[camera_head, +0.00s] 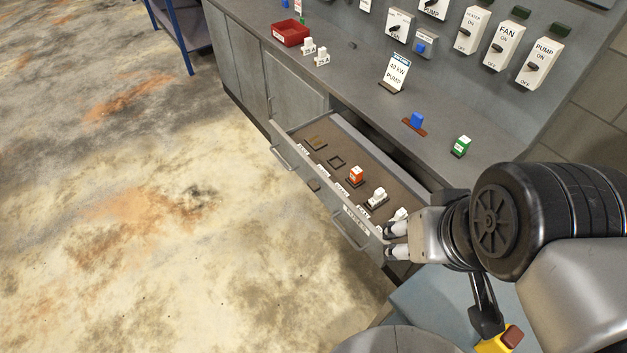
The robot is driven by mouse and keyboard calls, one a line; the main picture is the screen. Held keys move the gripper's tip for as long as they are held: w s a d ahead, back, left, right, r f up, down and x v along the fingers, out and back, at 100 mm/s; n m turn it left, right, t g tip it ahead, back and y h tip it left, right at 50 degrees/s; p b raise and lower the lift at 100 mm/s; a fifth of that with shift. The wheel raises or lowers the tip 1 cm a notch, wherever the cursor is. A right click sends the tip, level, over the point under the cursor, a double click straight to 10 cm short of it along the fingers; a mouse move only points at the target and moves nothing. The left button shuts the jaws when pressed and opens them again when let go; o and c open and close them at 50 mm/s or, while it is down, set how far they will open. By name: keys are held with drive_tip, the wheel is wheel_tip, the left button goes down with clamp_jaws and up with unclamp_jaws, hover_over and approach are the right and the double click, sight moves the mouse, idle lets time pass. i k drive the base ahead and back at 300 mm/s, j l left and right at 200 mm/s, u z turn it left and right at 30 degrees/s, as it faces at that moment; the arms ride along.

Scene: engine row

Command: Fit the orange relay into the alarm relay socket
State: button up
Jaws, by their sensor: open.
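The orange relay (356,174) stands upright in a slot of the open drawer (318,186), between an empty square outline and a white relay. My gripper (389,242) is at the drawer's right front corner, right of and below the orange relay in the picture. Its two fingers point left, are apart, and hold nothing that I can see. Which place is the alarm relay socket I cannot tell; no label for it is readable here.
White relays (377,196) stand in the drawer beside the orange one. Switch boxes line the wall panel. The floor at left is clear.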

sight(324, 149)
drive_tip(key=k+l+z, duration=0.1)
drive_tip(key=k+z, duration=0.15)
drive_tip(key=k, duration=0.45)
drive_tip(key=z, duration=0.5)
drive_tip(key=i+j+z, duration=0.1)
drive_tip(key=z, duration=0.4)
drive_tip(key=j+z, duration=0.15)
drive_tip(key=z, duration=0.35)
drive_tip(key=j+z, duration=0.15)
drive_tip(key=z, duration=0.3)
drive_tip(key=j, duration=1.7)
drive_tip(key=j+z, duration=0.1)
drive_tip(key=j, duration=1.55)
